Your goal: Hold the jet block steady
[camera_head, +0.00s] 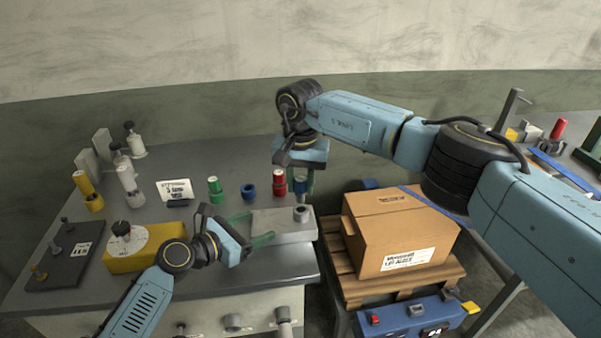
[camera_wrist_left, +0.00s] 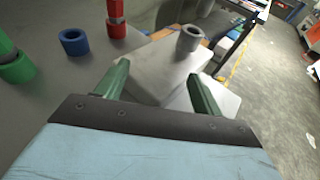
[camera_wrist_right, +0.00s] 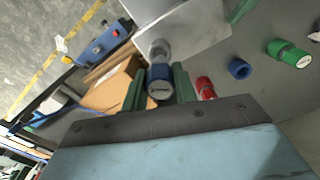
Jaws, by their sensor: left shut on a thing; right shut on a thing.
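The jet block (camera_head: 285,228) is a pale grey block near the right end of the metal bench, with a short grey hollow cylinder (camera_head: 301,214) standing on top. My left gripper (camera_head: 252,229) is shut on the block from the left; the left wrist view (camera_wrist_left: 160,84) shows a green finger on either side of it. My right gripper (camera_head: 301,184) is shut on a blue plug (camera_wrist_right: 159,84) with a pale end face. In the head view the plug is just above or behind the block's cylinder; I cannot tell whether they touch.
A red cylinder (camera_head: 279,182), a blue ring (camera_head: 249,192) and a green cylinder (camera_head: 215,188) stand behind the block. A yellow dial box (camera_head: 145,250) and a dark plate (camera_head: 66,258) are at the left. A cardboard box (camera_head: 400,230) sits on a pallet at the right.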

